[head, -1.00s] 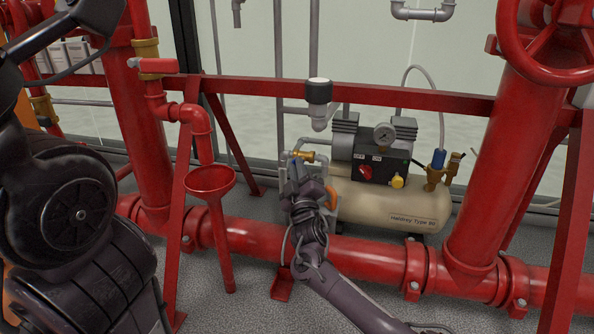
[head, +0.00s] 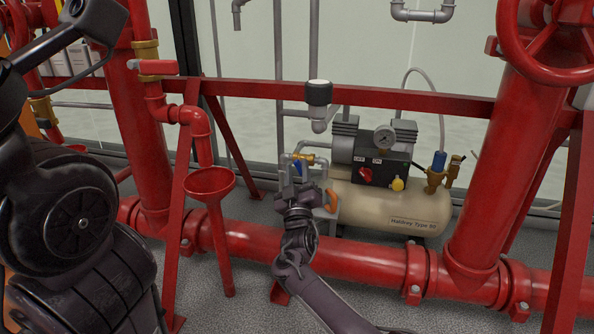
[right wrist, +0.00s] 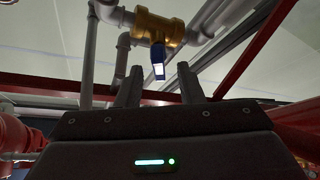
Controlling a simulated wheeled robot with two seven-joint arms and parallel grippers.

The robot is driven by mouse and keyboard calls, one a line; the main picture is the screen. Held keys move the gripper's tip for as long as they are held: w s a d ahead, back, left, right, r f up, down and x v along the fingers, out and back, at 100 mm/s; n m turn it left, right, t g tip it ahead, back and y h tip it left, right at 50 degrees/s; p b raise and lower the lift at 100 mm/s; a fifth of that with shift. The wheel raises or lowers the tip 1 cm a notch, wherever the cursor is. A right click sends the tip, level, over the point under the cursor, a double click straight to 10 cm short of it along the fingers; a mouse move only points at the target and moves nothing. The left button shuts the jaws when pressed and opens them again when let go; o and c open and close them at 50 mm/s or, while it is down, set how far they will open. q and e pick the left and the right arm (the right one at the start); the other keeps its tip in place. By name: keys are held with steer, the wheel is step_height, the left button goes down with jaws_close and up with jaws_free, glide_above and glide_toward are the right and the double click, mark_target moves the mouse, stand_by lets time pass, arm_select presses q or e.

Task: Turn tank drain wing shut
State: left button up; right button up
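A brass valve (head: 306,158) on thin grey piping stands left of the compressor. Its blue wing (head: 298,168) hangs down from it. In the right wrist view the brass valve (right wrist: 160,27) is at the top, and the blue wing (right wrist: 157,58) points down, crosswise to the pipe. My right gripper (head: 294,176) is just below the valve, partly hiding the piping. Its two fingers (right wrist: 158,78) are spread, with the wing above and between the tips and no visible contact. No label shows which valve is the tank drain.
The beige compressor tank (head: 392,210) stands just right, with an orange handle (head: 331,199) near its left end. A red horizontal beam (head: 430,101) crosses above it. A red pipe (head: 370,260) runs low in front. A red funnel (head: 210,184) stands left.

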mark_target(297, 167)
steer(key=shift+r, duration=0.1)
steer(key=shift+s+p, duration=0.1)
steer(key=shift+p, duration=0.2)
steer(key=p+v, duration=0.4)
steer(key=shift+p+v, duration=0.55)
steer(key=shift+v, duration=0.35)
steer(key=shift+c, duration=0.2)
